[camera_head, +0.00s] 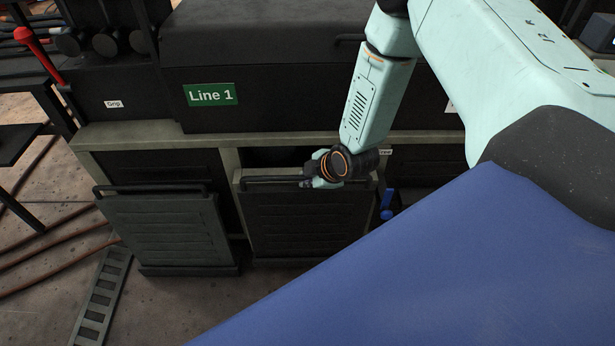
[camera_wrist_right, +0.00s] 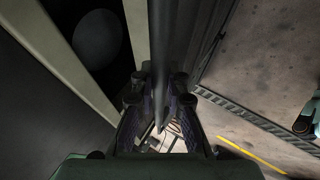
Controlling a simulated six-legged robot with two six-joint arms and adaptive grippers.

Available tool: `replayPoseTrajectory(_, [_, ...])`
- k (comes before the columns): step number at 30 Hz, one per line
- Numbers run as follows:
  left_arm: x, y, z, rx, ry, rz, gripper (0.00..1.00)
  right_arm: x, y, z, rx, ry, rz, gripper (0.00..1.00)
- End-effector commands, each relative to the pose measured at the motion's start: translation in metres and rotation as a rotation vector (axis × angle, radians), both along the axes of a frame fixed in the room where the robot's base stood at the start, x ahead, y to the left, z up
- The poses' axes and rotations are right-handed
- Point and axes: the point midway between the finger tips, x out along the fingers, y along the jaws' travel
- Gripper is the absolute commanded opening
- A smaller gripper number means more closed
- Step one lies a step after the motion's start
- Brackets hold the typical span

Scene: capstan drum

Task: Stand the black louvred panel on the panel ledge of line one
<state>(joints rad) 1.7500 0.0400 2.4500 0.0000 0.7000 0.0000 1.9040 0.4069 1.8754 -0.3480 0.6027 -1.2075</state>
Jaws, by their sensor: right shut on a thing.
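The black louvred panel (camera_head: 305,222) is upright in front of the cabinet under the green Line 1 sign (camera_head: 210,94), with a bar handle (camera_head: 265,179) along its top. My right gripper (camera_head: 318,170) is at the right part of the panel's top and shut on it. In the right wrist view the panel (camera_wrist_right: 163,45) shows edge-on between the fingers of the right gripper (camera_wrist_right: 160,108). A dark strip like a ledge (camera_head: 285,262) shows at its foot; whether the panel rests on it is unclear. My left gripper is not in view.
A greyer louvred panel (camera_head: 168,232) leans against the cabinet at the left. A dark opening (camera_head: 275,156) shows above the black panel. A blue valve handle (camera_head: 386,205) is close on its right. A slotted metal strip (camera_head: 98,300) and brown hoses (camera_head: 50,250) lie on the floor.

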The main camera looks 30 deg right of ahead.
Motion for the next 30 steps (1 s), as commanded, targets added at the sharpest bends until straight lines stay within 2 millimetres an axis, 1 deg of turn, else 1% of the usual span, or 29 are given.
replayPoseTrajectory(1, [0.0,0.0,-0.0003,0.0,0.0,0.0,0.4,0.003,-0.0002,0.0018,-0.002,-0.009,0.001,0.0])
replayPoseTrajectory(9, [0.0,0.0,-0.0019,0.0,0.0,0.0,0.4,0.003,-0.0003,-0.001,-0.001,-0.009,0.0,0.0])
replayPoseTrajectory(10, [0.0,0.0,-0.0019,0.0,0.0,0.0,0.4,0.0029,-0.0003,-0.0011,-0.001,-0.009,0.0,0.14])
replayPoseTrajectory(19, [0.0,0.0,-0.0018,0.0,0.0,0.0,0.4,0.0012,-0.0001,-0.0022,-0.001,-0.003,0.0,0.4])
replayPoseTrajectory(26, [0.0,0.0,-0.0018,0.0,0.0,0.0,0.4,0.0004,0.0,-0.0029,0.0,-0.001,0.0,0.4])
replayPoseTrajectory(27, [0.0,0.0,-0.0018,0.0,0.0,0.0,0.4,-0.0028,0.0003,-0.0054,0.001,0.009,0.0,0.4])
replayPoseTrajectory(30, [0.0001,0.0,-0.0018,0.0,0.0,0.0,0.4,-0.0038,-0.0005,-0.0024,0.001,0.006,-0.002,0.4])
